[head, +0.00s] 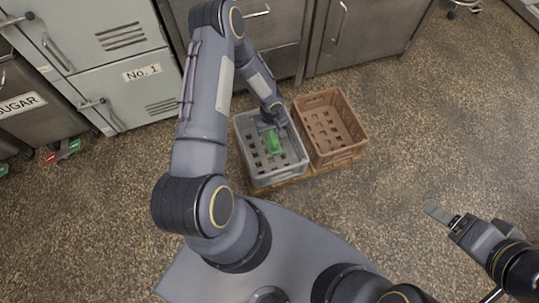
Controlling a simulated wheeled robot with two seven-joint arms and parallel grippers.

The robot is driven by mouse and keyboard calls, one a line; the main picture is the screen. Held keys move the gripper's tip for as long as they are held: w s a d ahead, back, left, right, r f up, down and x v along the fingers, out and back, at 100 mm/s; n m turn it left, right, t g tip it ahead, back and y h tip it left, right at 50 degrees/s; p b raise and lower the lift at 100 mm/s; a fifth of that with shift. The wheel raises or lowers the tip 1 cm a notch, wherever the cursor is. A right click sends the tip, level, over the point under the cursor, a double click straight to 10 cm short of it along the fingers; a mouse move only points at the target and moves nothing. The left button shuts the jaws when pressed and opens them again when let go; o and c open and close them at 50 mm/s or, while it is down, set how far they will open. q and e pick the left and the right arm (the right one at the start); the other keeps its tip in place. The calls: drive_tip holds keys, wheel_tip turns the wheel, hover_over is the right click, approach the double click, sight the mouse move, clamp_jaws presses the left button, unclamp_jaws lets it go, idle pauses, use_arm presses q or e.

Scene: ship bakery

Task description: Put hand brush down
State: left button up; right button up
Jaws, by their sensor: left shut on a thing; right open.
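The hand brush (275,146) shows as a green piece inside the grey crate (268,181). My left gripper (272,132) reaches down into this crate from above and is shut on the brush. The gripper and arm hide part of the brush, and I cannot tell whether the brush touches the crate floor. My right gripper (441,213) is at the right, over the bare floor, open and empty.
Metal cabinets (140,72) line the back. The speckled floor (430,110) at the right is clear.

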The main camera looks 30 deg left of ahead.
use_arm(q)
wheel_tip(320, 180, down, 10)
drive_tip(key=b, duration=0.3)
drive_tip(key=shift+f, duration=0.1)
drive_tip(key=shift+f+b, duration=0.1)
drive_tip(key=shift+b, duration=0.2)
drive_tip(key=o, duration=0.9)
